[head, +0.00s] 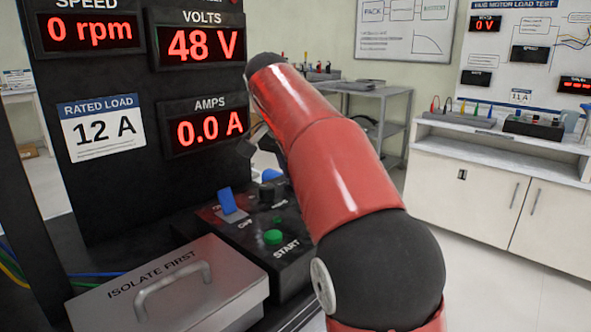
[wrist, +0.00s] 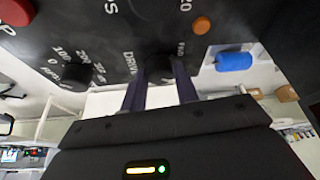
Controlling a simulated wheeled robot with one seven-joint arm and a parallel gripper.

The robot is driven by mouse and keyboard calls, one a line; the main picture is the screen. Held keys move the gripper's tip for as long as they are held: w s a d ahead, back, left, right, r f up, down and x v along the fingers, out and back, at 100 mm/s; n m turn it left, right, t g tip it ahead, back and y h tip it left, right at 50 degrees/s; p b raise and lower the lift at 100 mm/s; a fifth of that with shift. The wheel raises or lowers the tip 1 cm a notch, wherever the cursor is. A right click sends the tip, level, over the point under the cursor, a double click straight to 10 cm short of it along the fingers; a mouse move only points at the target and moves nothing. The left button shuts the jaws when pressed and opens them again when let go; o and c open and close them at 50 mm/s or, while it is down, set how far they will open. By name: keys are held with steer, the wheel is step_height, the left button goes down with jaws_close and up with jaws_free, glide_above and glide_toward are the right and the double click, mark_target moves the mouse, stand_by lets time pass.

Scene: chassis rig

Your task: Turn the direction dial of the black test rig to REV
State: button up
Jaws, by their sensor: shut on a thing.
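The black test rig (head: 120,190) stands at the left in the head view, with a sloped control panel at its lower right. In the wrist view, a dark round dial (wrist: 157,63) sits on the panel beside the lettering DRIVE, with a small blurred mark, perhaps FWD, at its right. My gripper (wrist: 162,80) is shut on this dial, one finger on each side. The dial's pointer and its exact setting are hidden or too dark to tell.
A blue switch (head: 228,201) and green START button (head: 272,237) are on the panel. A grey ISOLATE FIRST cover (head: 175,285) with a handle lies in front. Another black knob (wrist: 76,77) is near the gripper. The displays read 0 rpm, 48 V, 0.0 A.

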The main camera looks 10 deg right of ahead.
mark_target(286, 191)
steer(key=shift+m, duration=0.3)
steer(key=o, duration=1)
steer(key=shift+v, duration=3.9)
